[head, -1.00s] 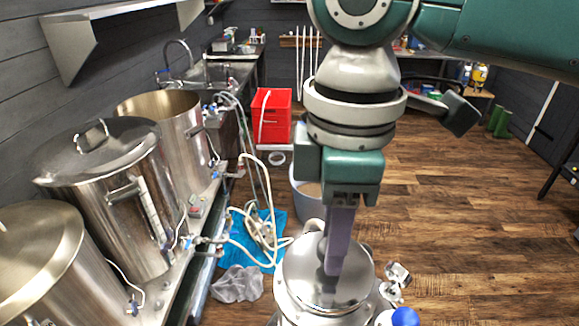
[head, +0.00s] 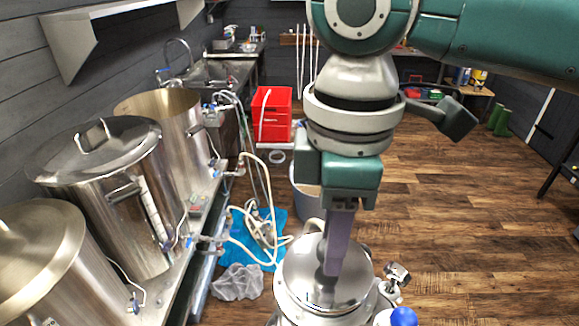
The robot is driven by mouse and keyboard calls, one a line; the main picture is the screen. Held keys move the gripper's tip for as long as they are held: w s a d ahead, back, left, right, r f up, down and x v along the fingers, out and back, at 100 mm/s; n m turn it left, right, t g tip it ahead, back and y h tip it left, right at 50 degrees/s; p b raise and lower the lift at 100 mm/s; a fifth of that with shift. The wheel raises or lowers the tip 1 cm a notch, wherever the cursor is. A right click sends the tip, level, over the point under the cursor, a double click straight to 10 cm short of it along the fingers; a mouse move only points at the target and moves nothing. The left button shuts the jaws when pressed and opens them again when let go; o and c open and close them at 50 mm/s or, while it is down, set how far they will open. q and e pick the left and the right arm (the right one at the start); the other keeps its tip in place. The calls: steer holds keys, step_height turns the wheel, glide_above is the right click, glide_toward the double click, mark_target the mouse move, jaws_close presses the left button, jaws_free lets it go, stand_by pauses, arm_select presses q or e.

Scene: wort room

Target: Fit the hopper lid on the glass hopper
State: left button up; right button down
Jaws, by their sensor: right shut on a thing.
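The hopper lid (head: 305,272) is a shiny, round metal disc at the bottom centre of the head view. My right gripper (head: 334,262) points down from above, with its fingers shut on the lid near its middle. The lid lies over the top of a pale metal and glass-like body, the hopper (head: 290,309), at the bottom edge. The lid and my gripper hide most of the hopper, so I cannot tell whether the lid is seated or just above the rim. My left gripper is not in view.
Large steel kettles (head: 105,190) line the left bench. A bucket (head: 305,200) and red crate (head: 271,115) stand behind. Wooden floor is open at right.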

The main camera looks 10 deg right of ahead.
steer(key=shift+f+b, duration=0.35)
steer(key=shift+f, duration=0.25)
steer(key=c, duration=0.8)
jaws_free()
steer(key=shift+c, duration=0.2)
steer(key=shift+r, duration=0.1)
step_height(320, 180, up, 4)
steer(key=p, duration=0.4)
step_height(320, 180, up, 5)
steer(key=p, duration=0.5)
steer(key=shift+p, duration=0.3)
steer(key=shift+r+p, duration=0.6)
steer(key=shift+r, duration=0.35)
